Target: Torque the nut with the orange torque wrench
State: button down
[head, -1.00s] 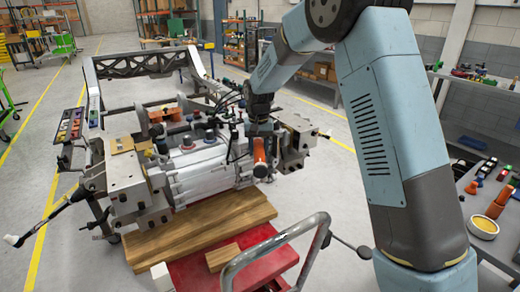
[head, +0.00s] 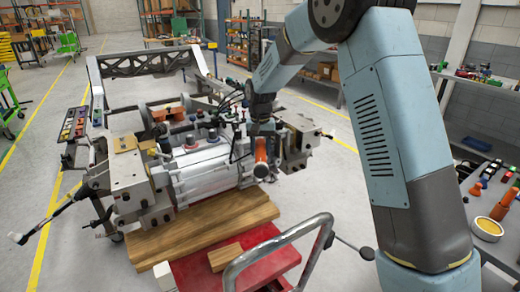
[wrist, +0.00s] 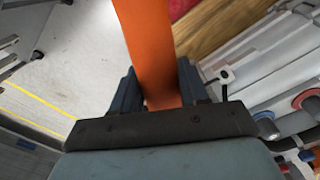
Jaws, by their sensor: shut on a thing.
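My gripper (wrist: 162,90) is shut on the orange torque wrench (wrist: 147,40), which runs up out of the top of the wrist view. In the head view the orange end of the wrench (head: 261,150) shows below my wrist, at the right side of the silver ribbed housing (head: 205,165) on the chassis fixture. The wrench's working end is out of the wrist view and I cannot make it out in the head view. I cannot pick out the nut, nor tell whether the wrench touches it.
Wooden boards (head: 200,228) and a red cart (head: 205,275) with a metal handle stand in front of the fixture. A bench at right holds a yellow-filled bowl (head: 488,228) and several small parts. Open floor lies at left.

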jog(key=shift+r, duration=1.2)
dwell(0.3)
jog(key=shift+r, duration=2.35)
